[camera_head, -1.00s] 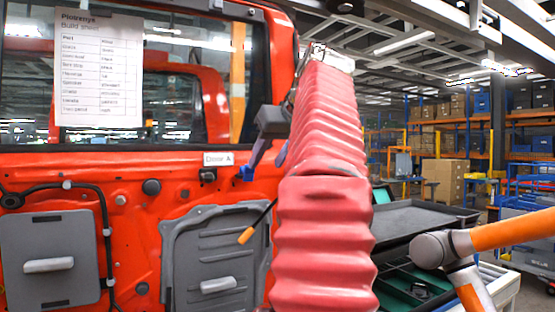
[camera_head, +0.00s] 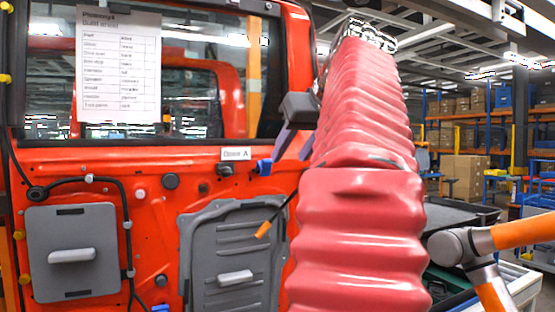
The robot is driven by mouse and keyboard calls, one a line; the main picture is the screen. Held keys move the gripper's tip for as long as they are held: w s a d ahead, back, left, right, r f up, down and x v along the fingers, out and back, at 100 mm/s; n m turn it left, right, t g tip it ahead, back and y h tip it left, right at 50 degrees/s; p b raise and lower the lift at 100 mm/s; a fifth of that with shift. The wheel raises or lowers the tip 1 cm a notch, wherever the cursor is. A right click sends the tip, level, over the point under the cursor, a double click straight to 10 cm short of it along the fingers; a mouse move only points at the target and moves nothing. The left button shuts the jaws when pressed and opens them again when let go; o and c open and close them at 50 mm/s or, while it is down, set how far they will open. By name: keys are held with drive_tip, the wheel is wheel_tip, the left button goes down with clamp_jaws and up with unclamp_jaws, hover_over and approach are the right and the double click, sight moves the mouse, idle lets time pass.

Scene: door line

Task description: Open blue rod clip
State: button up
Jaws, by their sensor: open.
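A small blue clip (camera_head: 264,167) sits on the red door panel (camera_head: 150,165), just right of the "Door A" label. Its fine shape is too small to tell. A second blue piece (camera_head: 160,308) shows at the bottom edge, mostly cut off. My gripper (camera_head: 294,150) is in front of the door, up and right of the blue clip, its grey fingers pointing down and left. It is open, with nothing seen between the fingers. My red-sleeved arm hides the door's right part. I cannot tell whether a finger touches the clip.
Grey panels (camera_head: 72,253) with handles, a black cable and a paper sheet (camera_head: 118,65) are on the door. Right of my arm are a dark tray (camera_head: 455,215) and an orange-and-grey arm (camera_head: 480,245).

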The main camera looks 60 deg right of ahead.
drive_tip(key=w+a+f+n+t+y, duration=0.2)
drive_tip(key=w+a+f+t+y, duration=0.3)
drive_tip(key=w, duration=0.3)
drive_tip(key=m+t+h, duration=0.2)
drive_tip(key=t+h, duration=0.3)
drive_tip(key=h, duration=0.6)
approach(268, 163)
drive_tip(key=v, duration=0.3)
drive_tip(key=shift+w+d, duration=0.1)
drive_tip(key=shift+w, duration=0.05)
drive_tip(key=x, duration=1.3)
drive_tip(key=shift+w+d+r, duration=0.15)
drive_tip(key=shift+w+r, duration=0.05)
drive_tip(key=shift+w, duration=0.15)
drive_tip(key=shift+c, duration=0.2)
